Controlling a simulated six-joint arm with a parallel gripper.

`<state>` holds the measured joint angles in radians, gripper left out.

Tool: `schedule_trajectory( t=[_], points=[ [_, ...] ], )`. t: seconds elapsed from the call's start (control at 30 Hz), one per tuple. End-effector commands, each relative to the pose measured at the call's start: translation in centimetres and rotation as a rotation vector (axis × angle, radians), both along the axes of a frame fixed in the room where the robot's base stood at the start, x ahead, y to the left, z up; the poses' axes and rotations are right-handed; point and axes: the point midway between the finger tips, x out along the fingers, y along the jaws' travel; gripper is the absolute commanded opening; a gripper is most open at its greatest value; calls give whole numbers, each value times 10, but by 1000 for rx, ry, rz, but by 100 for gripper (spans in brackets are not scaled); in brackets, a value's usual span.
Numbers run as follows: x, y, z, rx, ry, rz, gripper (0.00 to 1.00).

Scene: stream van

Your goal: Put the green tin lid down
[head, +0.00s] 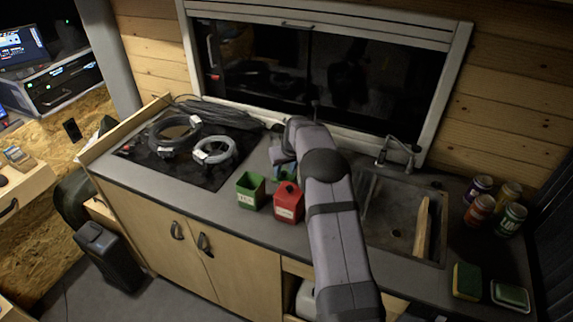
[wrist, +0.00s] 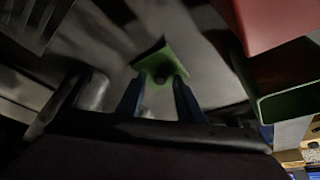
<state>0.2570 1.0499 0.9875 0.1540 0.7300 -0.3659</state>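In the head view my arm hides much of the gripper and lid. The green tin (head: 250,190) stands open at the worktop's front; it also shows at the right of the wrist view (wrist: 288,104). The red tin (head: 288,203) stands right of it with its lid on.
A black hob (head: 190,165) with coiled cables (head: 214,150) is on the left. A sink (head: 390,225) with a tap (head: 398,152) is right of my arm.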

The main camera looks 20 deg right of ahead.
Motion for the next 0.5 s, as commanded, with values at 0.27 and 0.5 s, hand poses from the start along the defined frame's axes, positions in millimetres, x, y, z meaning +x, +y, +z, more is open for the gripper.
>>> schedule_trajectory(
  t=[0.27,0.5],
  points=[
    [-7,-1,20,-1,-4,0,34],
    [-21,-1,54,-1,-5,0,34]
  ],
)
